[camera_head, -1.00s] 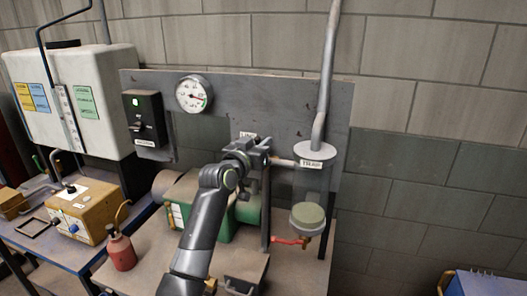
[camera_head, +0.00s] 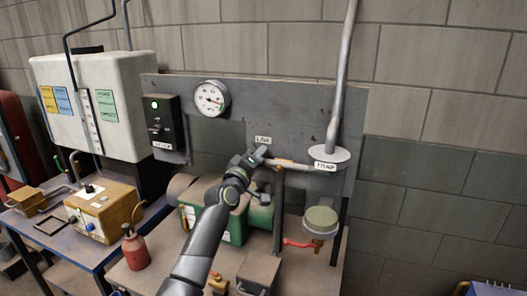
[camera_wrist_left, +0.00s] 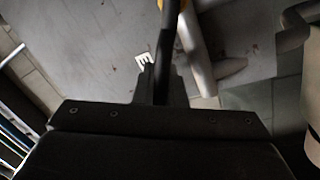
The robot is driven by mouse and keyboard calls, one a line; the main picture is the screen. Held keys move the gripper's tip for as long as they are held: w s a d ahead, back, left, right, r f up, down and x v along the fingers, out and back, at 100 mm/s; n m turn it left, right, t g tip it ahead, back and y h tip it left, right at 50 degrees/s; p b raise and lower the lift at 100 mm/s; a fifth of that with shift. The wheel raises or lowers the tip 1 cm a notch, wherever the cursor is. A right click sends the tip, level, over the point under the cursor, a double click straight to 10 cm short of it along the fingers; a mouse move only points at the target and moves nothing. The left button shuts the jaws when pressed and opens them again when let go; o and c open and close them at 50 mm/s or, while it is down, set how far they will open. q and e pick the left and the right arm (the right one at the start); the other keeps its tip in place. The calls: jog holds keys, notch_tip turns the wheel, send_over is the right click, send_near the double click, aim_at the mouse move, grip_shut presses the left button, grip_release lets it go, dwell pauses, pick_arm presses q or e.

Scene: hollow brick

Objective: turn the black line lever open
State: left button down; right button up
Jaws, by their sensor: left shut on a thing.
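My left gripper (camera_head: 257,157) is at the panel just below the "LINE" label (camera_head: 262,140). In the left wrist view its jaws (camera_wrist_left: 161,82) are shut on the black line lever (camera_wrist_left: 169,35), a dark narrow bar running up from between the fingers. The label also shows in the left wrist view (camera_wrist_left: 145,58), just left of the lever. In the head view my gripper mostly hides the lever. A pipe (camera_head: 290,163) runs right from the gripper to the trap. My right gripper is not in view.
The trap (camera_head: 329,158) with its vertical pipe stands right of the gripper, with a red-handled valve (camera_head: 298,243) below. A green tank (camera_head: 228,222) sits under my wrist. A gauge (camera_head: 211,98) and black switch box (camera_head: 163,125) are on the panel to the left.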

pick_arm(q)
jog(key=shift+w+a+f+n+t+y+p, duration=0.1)
jog(key=shift+a+f+n+t+y+p, duration=0.3)
jog(key=shift+n, duration=0.8)
jog(key=shift+w+a+f+n+y+b, duration=0.1)
jog(key=shift+f+n+y, duration=0.1)
jog(key=shift+f+n, duration=0.75)
jog(key=shift+a+f+n+t+y+p, duration=0.2)
jog(key=shift+n+y, duration=0.1)
jog(key=shift+n, duration=1.15)
jog(key=c, duration=1.7)
grip_release()
jog(key=shift+f, duration=0.1)
jog(key=shift+o, duration=1)
jog(key=shift+a+f, duration=0.1)
jog(key=shift+f, duration=0.05)
jog(key=shift+s, duration=0.1)
jog(key=p+v, duration=0.1)
jog(key=v, duration=1.6)
jog(key=shift+s, duration=0.15)
